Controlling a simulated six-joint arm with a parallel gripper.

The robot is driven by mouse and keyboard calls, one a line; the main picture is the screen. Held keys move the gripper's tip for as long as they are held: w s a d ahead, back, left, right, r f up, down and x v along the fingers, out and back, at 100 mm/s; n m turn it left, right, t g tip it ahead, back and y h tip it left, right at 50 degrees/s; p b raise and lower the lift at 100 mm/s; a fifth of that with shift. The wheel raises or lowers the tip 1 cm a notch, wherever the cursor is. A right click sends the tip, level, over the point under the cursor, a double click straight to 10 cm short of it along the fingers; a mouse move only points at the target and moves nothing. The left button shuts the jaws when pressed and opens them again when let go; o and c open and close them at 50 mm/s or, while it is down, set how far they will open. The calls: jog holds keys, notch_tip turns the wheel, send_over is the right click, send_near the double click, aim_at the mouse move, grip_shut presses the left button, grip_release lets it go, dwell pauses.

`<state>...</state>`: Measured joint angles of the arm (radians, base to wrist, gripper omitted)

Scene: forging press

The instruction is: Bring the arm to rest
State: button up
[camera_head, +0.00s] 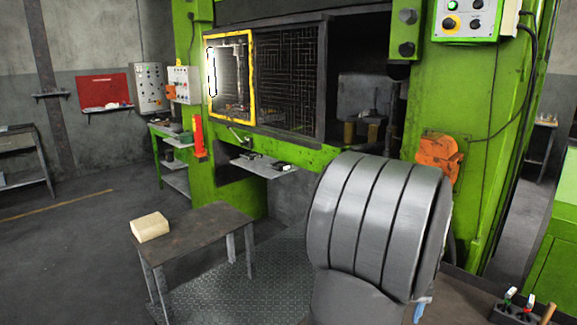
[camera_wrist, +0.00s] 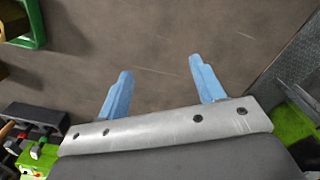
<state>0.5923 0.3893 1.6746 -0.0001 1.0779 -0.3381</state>
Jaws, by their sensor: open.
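My gripper (camera_wrist: 164,83) shows in the wrist view with two blue fingers spread wide apart and nothing between them. Bare brown-grey surface lies beyond the fingers. In the head view my large grey arm link fills the lower right middle. Only a small light-blue bit of the gripper (camera_head: 422,308) shows there, low beside the arm and over the dark bench at the lower right; the rest is hidden behind the arm.
A green forging press (camera_head: 350,150) with a mesh guard stands behind the arm. A small table (camera_head: 200,232) with a pale block (camera_head: 150,227) stands left. Several tools in a dark holder (camera_head: 512,314) sit at the lower right. The floor at left is clear.

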jog(key=w+a, duration=0.1)
jog(key=a, duration=0.1)
jog(key=w+a+f+n, duration=0.1)
jog(key=w+a, duration=0.1)
jog(key=a, duration=0.1)
jog(key=w+a+n, duration=0.1)
jog(key=w+a, duration=0.1)
jog(key=shift+a+f, duration=0.2)
jog(key=shift+f, duration=0.15)
